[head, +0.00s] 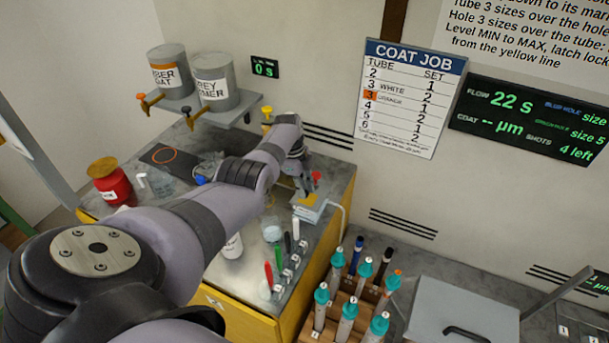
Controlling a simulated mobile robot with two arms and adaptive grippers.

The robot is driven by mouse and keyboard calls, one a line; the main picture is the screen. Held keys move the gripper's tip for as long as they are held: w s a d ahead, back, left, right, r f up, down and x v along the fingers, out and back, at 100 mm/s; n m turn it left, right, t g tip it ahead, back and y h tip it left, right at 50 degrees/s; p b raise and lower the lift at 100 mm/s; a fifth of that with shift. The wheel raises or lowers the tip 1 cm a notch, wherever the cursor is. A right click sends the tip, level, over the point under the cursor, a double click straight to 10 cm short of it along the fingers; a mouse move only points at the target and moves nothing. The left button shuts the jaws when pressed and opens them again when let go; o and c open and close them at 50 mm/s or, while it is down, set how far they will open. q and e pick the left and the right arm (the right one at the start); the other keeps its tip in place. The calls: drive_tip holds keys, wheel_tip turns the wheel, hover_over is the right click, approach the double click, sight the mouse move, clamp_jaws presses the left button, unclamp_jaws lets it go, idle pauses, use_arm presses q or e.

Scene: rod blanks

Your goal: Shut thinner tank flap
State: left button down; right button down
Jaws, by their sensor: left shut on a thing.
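I cannot tell for certain which thing is the thinner tank flap. A grey flat lid (455,295) with a black handle shows at the lower right and looks closed. A red can (113,187) with a brownish top stands at the left of the bench, its label too small to read. My left gripper (305,182) is over the bench's far right end, shut, close to a small red part (316,176) and a grey box with a yellow patch (311,203). What it holds is mostly hidden by the gripper. My right gripper is out of view.
Two grey cans (215,85) with taps sit on a wall shelf. A wooden rack (345,310) with several teal-capped bottles stands in front. Markers and a white bottle (233,246) stand on the bench (215,279). My left arm covers much of the bench.

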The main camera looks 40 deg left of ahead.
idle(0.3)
use_arm(q)
drive_tip(key=c, duration=1.5)
unclamp_jaws()
drive_tip(key=v, duration=1.2)
